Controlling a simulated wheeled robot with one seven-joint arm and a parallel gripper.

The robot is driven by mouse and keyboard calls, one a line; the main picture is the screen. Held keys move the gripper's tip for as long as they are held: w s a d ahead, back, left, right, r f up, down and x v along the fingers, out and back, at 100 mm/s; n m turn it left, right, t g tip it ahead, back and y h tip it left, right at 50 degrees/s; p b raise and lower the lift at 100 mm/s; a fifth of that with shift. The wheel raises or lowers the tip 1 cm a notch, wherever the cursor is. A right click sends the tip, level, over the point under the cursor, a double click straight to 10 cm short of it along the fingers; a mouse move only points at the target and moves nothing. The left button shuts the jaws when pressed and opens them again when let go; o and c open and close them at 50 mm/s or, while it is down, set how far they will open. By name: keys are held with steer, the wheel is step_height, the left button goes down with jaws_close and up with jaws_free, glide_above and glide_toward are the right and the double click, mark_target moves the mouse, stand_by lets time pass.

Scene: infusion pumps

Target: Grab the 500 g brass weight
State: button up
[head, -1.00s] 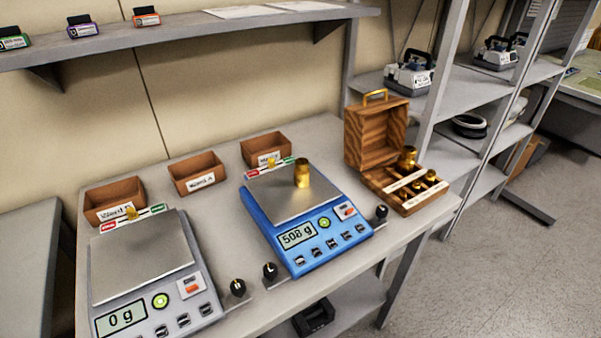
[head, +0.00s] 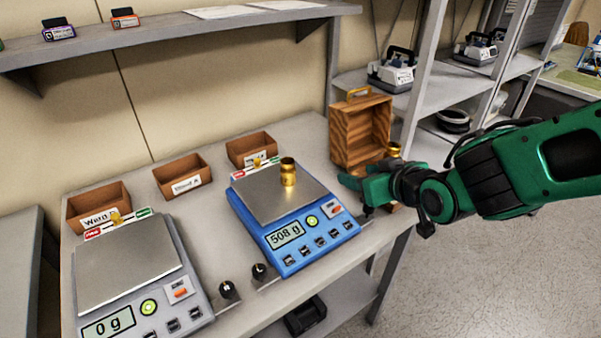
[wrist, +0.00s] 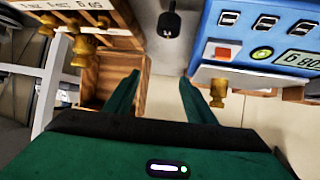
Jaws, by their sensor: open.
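A brass weight (head: 288,172) stands upright on the pan of the blue scale (head: 300,240), whose display reads 508 g. No mark on the weight is readable. A brass piece (wrist: 218,92) shows by the blue scale in the wrist view, beside the right finger; I cannot tell for sure that it is the same weight. My gripper (head: 354,192) is at the right of the blue scale, in front of the wooden weight case. In the wrist view my gripper (wrist: 160,82) has its two green fingers apart with nothing held between them.
The open wooden case (head: 360,130) holds brass weights (wrist: 84,46), partly hidden by my arm in the head view. A grey scale (head: 130,265) reading 0 g stands at left. Black knobs (head: 228,290) stand near the front edge. Small brown bins (head: 182,176) line the back.

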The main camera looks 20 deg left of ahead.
mark_target(290, 168)
steer(key=s+a+y, duration=0.1)
steer(key=a, duration=0.3)
steer(key=s+a+r+n+y, duration=0.1)
steer(key=s+a, duration=0.1)
steer(key=a, duration=0.2)
steer(key=s+a+r+n+y, duration=0.1)
steer(key=s+a, duration=0.1)
steer(key=a, duration=0.2)
steer(key=shift+y, duration=0.4)
steer(key=x, duration=0.4)
steer(key=shift+s+a, duration=0.1)
steer(key=shift+a, duration=0.15)
steer(key=shift+x, duration=3.2)
steer(key=shift+d, duration=0.15)
